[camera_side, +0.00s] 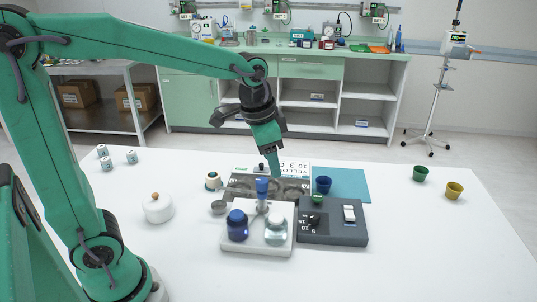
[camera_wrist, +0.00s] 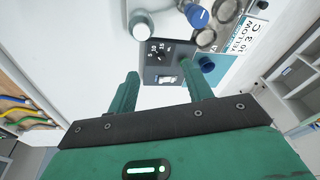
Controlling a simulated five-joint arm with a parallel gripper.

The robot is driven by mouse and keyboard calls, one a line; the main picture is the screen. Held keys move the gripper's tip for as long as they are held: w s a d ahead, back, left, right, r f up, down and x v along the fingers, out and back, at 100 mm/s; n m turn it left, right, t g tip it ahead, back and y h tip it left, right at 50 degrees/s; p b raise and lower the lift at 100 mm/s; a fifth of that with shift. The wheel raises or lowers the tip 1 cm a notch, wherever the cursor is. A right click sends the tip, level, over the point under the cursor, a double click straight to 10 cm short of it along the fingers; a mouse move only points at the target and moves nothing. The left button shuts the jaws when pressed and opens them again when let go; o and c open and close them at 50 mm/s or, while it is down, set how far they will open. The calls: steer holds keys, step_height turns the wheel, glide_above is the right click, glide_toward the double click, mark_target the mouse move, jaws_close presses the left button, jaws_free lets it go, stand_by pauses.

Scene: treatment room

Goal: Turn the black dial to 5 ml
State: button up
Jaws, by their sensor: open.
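The black dial (camera_side: 313,218) sits on the left part of a dark grey box (camera_side: 345,237) on the white table. White marks, among them 5, 10 and 15, stand beside it. The dial (camera_wrist: 164,56) and box also show in the wrist view, beyond my fingertips. I cannot tell which mark the dial points at. My gripper (camera_side: 273,172) is open and empty, raised above the table behind and left of the box. Its two fingers (camera_wrist: 161,82) are spread apart in the wrist view, clear of the dial.
A blue cup (camera_side: 323,185) stands behind. The table's right front is clear.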

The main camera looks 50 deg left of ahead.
mark_target(315, 215)
steer(key=w+d+f+m, duration=0.1)
steer(key=w+f, duration=0.2)
steer(key=w+d+f+m+g, duration=0.1)
steer(key=w+d+f, duration=0.1)
steer(key=w+f, duration=0.2)
steer(key=w+d+f+m+g, duration=0.1)
steer(key=w+f+m, duration=0.1)
steer(key=w+f, duration=0.1)
steer(key=shift+w+d+f, duration=0.2)
steer(key=shift+w+f, duration=0.1)
steer(key=shift+w+d+f+g, duration=0.15)
steer(key=shift+w+f+g, duration=0.15)
steer(key=shift+f, duration=0.15)
steer(key=shift+f, duration=3.85)
steer(key=c, duration=1)
